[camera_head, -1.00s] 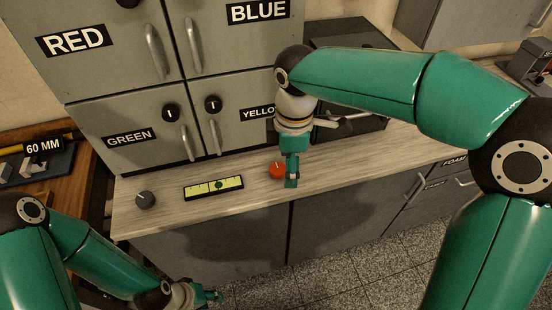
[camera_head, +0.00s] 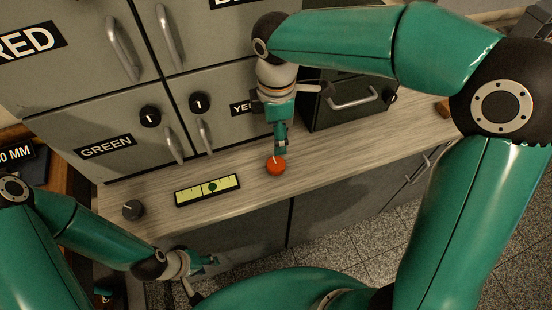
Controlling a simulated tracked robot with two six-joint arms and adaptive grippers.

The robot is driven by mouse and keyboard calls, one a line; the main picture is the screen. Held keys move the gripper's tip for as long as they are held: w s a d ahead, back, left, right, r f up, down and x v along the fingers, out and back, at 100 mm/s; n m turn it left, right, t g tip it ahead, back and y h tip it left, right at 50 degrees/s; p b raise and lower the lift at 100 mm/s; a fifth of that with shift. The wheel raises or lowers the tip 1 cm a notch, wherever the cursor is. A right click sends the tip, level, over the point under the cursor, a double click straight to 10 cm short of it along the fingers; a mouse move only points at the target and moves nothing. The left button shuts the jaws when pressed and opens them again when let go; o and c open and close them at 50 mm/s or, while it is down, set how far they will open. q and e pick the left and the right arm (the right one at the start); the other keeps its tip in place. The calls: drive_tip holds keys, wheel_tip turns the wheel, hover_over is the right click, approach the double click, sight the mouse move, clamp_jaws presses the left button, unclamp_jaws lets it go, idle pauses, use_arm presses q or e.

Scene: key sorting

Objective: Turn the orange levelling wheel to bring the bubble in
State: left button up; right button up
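The orange wheel (camera_head: 276,166) sits on the pale counter top, with a small light mark on its top. Left of it lies the level (camera_head: 187,197), a black-framed yellow-green strip. Its dark green bubble (camera_head: 212,187) is near the middle; its exact place between the lines is too small to tell. My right gripper (camera_head: 281,149) points down at the wheel's back edge; whether it touches is unclear, and its finger gap cannot be made out. My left gripper (camera_head: 208,261) hangs low in front of the counter, away from the wheel, its small fingers looking apart and empty.
A dark knob (camera_head: 133,210) stands at the counter's left end. Grey cabinets with labels, handles and black knobs (camera_head: 150,116) rise behind. A dark box with a handle (camera_head: 350,103) stands right of my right gripper. The counter (camera_head: 340,160) right of the wheel is clear.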

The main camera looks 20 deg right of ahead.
sight(277, 164)
wheel_tip(277, 164, down, 12)
drive_tip(key=shift+s+f, duration=0.1)
drive_tip(key=shift+f, duration=0.05)
idle(0.3)
drive_tip(key=c, duration=1.2)
drive_tip(key=shift+o, duration=0.2)
